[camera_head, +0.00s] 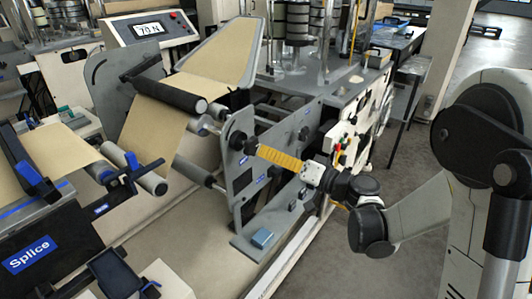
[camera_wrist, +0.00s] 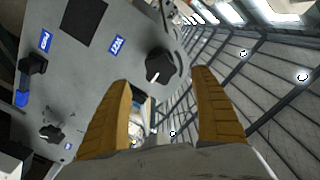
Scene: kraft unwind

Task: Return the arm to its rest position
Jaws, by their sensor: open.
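My gripper (camera_head: 266,153) with yellow fingers is at the end of my arm, near the middle of the head view. It points left toward the grey side plate (camera_head: 243,185) of the unwind machine. In the wrist view my gripper (camera_wrist: 163,78) has its two fingers spread apart, with nothing held between them. A black knob (camera_wrist: 160,66) on the grey panel (camera_wrist: 85,75) shows beyond the gap between the fingertips. I cannot tell whether a finger touches the panel.
Kraft paper (camera_head: 160,123) runs over a black roller (camera_head: 170,95) at the left. A splice table (camera_head: 55,232) stands at lower left. A display reading 70 N (camera_head: 150,29) is at the back. The grey floor (camera_head: 405,195) is open between the machine and my body.

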